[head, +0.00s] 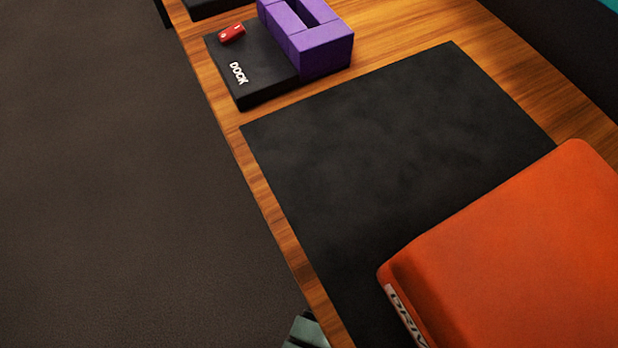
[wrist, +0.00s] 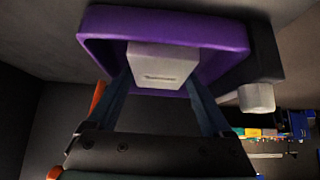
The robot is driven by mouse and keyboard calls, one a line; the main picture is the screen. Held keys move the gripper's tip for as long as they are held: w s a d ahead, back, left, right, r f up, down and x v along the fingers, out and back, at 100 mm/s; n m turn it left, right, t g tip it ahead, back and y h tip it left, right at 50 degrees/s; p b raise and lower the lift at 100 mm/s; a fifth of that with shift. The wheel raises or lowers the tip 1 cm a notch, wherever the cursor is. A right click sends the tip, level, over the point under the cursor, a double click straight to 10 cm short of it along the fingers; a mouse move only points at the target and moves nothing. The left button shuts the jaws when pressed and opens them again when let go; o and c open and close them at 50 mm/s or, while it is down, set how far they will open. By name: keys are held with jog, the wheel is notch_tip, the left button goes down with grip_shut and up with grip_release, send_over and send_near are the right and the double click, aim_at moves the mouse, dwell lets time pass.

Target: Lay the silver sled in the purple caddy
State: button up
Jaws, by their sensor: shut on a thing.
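The purple caddy (head: 320,48) is a blocky frame with a slot in its top, at the upper middle of the head view beside a black dock. In the wrist view my gripper (wrist: 160,75) is shut on a pale silver block with a dark slit, which looks like the silver sled (wrist: 163,62). A finger lies against each side of it. A purple rimmed shape (wrist: 215,35) surrounds and backs the block there; I cannot tell whether it is the caddy.
A black dock marked DOCK (head: 262,75) carries a small red piece (head: 231,35). A large orange box (head: 510,245) stands on the black mat (head: 390,140) at lower right. The mat's middle is clear. A white knob (wrist: 256,98) sticks out at right in the wrist view.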

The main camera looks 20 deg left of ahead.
jog(key=o, duration=1.4)
jog(key=shift+f, duration=0.1)
jog(key=p+v, duration=0.2)
jog(key=v, duration=0.4)
jog(key=shift+w+a, duration=0.1)
jog(key=s+d, duration=0.2)
jog(key=d, duration=0.1)
jog(key=s+d, duration=0.5)
jog(key=d, duration=0.1)
jog(key=shift+s+d+f, duration=0.1)
jog(key=shift+s+f, duration=0.05)
jog(key=shift+f, duration=0.15)
